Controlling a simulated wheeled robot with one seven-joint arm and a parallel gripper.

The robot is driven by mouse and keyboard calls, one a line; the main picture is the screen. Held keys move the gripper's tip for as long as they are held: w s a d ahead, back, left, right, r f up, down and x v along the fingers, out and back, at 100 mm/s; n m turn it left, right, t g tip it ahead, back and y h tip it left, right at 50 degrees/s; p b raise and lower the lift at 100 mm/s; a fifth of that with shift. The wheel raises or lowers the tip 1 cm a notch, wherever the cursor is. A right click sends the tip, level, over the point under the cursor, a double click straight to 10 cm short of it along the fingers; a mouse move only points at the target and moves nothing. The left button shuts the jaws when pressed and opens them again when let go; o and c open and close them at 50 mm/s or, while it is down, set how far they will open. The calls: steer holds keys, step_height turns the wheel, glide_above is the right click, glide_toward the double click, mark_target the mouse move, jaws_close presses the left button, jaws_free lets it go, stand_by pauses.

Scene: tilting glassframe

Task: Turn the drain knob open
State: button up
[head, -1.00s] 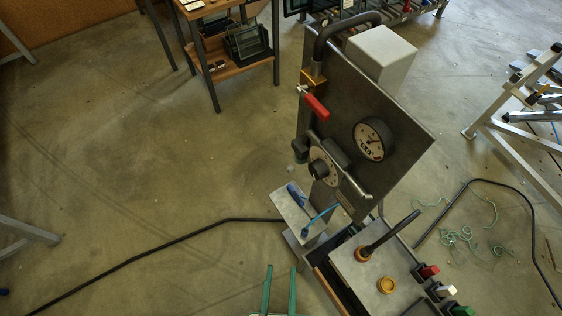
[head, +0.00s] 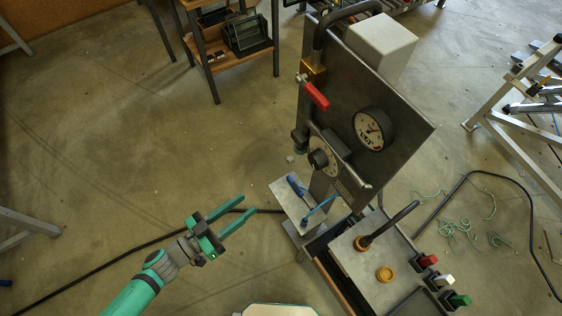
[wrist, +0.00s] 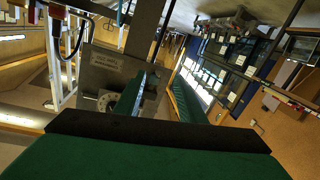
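A black round knob (head: 318,158) sits on a pale dial on the lower left of the dark tilted panel (head: 345,90). No readable label shows it as the drain knob. A red-handled lever (head: 316,95) is above it on the panel's left edge. My gripper (head: 247,205) is open and empty, left of and below the panel, its green fingers pointing up and right. It is apart from the knob. In the wrist view, a grey plate with a pale dial (wrist: 108,100) shows beyond my green fingers; the dial is partly covered.
A metal shelf (head: 297,205) with blue-handled tools stands below the panel, right of my gripper. A box with an upright black lever (head: 388,225) and coloured switches is at the lower right. A black cable (head: 110,258) crosses the floor. The left floor is mostly open.

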mark_target(287, 160)
steer(key=w+d+r+h, duration=0.1)
steer(key=w+d, duration=0.2)
steer(key=w, duration=0.1)
steer(key=w+d+r+m+g, duration=0.1)
steer(key=w+d, duration=0.3)
steer(key=w, duration=0.1)
steer(key=w+d+r+g+h, duration=0.1)
steer(key=w+d, duration=0.2)
steer(key=w, duration=0.1)
steer(key=shift+w+d+r+m+h, duration=0.2)
steer(key=shift+d+r+m+h, duration=0.1)
steer(key=shift+d, duration=0.1)
steer(key=shift+c, duration=0.5)
jaws_close()
